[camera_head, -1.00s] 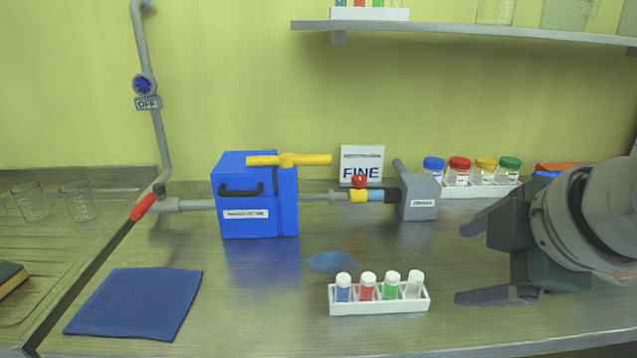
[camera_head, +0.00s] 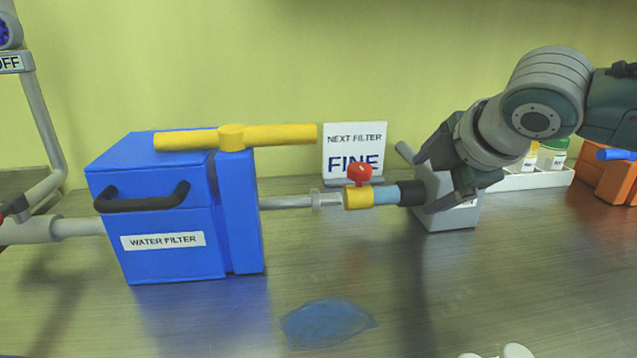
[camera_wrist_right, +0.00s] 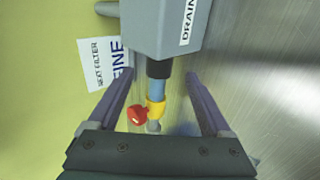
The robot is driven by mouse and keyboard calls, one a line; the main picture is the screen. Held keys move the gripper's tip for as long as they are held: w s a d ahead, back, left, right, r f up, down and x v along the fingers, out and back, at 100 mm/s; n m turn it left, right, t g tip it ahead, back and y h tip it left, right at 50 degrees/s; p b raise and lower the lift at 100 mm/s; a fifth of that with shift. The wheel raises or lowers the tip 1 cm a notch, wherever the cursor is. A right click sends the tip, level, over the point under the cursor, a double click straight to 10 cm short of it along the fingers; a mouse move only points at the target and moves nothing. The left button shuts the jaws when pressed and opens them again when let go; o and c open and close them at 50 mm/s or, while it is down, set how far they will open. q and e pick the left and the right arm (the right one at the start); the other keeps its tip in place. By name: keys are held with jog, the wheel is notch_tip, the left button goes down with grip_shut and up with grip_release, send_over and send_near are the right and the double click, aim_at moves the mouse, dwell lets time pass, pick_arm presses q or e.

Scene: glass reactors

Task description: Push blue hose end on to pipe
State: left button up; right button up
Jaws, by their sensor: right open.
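The light blue hose (camera_head: 386,195) runs from a black collar (camera_head: 409,193) on the grey drain box (camera_head: 449,207) to a yellow end piece (camera_head: 357,197) with a red knob (camera_head: 360,173). The grey pipe (camera_head: 287,202) comes from the blue water filter and lines up with the yellow piece; I cannot tell whether it is inside it. My right gripper (camera_head: 425,183) is open at the collar and drain box. In the right wrist view, the hose (camera_wrist_right: 157,90) and yellow piece (camera_wrist_right: 156,107) lie between its spread fingers, apart from both. My left gripper is not in view.
The water filter (camera_head: 165,228) with yellow handle (camera_head: 236,137) stands left. A "FINE" sign (camera_head: 354,150) stands behind the hose. A blue puddle (camera_head: 327,323) lies in front. Capped jars (camera_head: 552,155) and an orange object (camera_head: 606,172) are at right. The front bench is mostly clear.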

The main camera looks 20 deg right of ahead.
aim_at(415, 190)
jog(key=shift+b+x, duration=0.7)
jog(key=shift+x, duration=2)
grip_shut()
jog(key=shift+w+a, duration=0.1)
